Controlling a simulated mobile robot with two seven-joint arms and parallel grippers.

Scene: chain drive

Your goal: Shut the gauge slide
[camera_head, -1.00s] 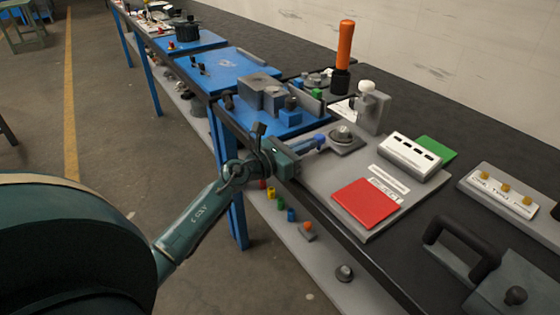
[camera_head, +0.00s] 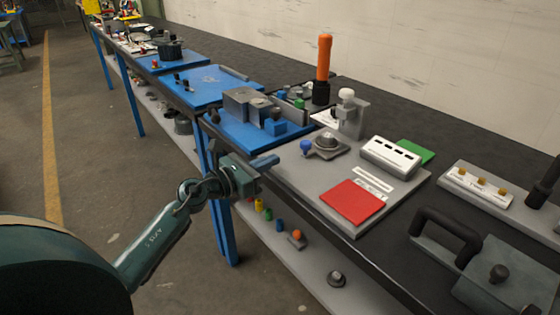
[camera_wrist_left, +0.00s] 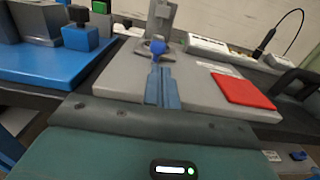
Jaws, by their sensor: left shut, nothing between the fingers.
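The gauge fixture is a grey upright stand with a white top knob (camera_head: 347,94) on a grey plate (camera_head: 318,190). In front of the stand is a low grey base with a round metal piece (camera_head: 327,141). A blue ball knob (camera_head: 306,147) sticks out from its near left side; which part is the slide is not clear. My left gripper (camera_head: 265,162) is shut and empty, apart from the knob on its near left side. In the left wrist view the shut blue fingers (camera_wrist_left: 161,86) point toward the blue knob (camera_wrist_left: 158,47). My right gripper is not in view.
On the same plate are a red pad (camera_head: 353,199) and a white slotted block (camera_head: 390,155). A blue tray with grey blocks (camera_head: 250,104) stands to the left. An orange-handled tool (camera_head: 323,65) stands behind. A black handle (camera_head: 447,228) is at right.

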